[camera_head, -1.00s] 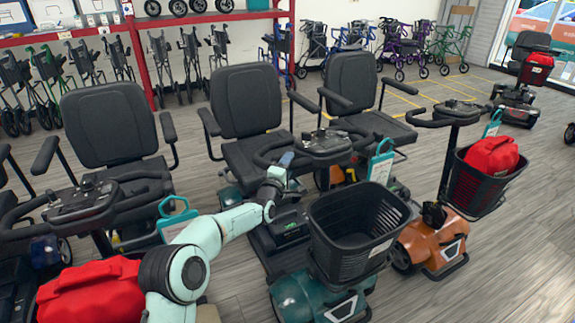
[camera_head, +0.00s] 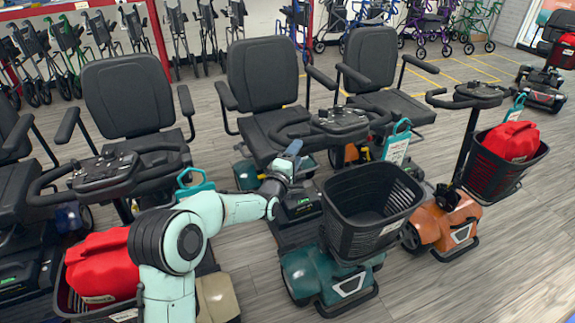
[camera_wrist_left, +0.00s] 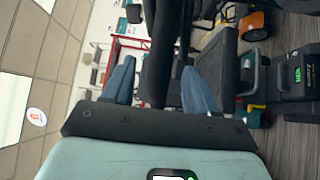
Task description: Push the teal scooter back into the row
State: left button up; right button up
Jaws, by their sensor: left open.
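The teal scooter (camera_head: 332,275) stands in the middle of the head view, with an empty black basket (camera_head: 366,215) at its front, a black seat (camera_head: 263,75) and a black looped handlebar (camera_head: 342,121). My left gripper (camera_head: 292,150) is at the left side of its handlebar, behind the basket. In the left wrist view the blue fingers (camera_wrist_left: 158,85) are open, with a black bar (camera_wrist_left: 160,45) running between them. Clear space shows beside the bar; whether it touches a finger I cannot tell. My right gripper is not in view.
An orange scooter (camera_head: 440,225) with a red bag (camera_head: 511,141) in its basket stands to the right. Another scooter (camera_head: 105,175) with a red bag (camera_head: 102,266) is close on the left, partly behind my arm. Grey floor (camera_head: 500,270) is free at the front right.

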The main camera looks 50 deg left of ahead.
pick_arm(q)
jog(key=v, duration=0.5)
jog(key=shift+s+d+p, duration=0.2)
jog(key=shift+s+p, duration=0.15)
jog(key=shift+p, duration=0.05)
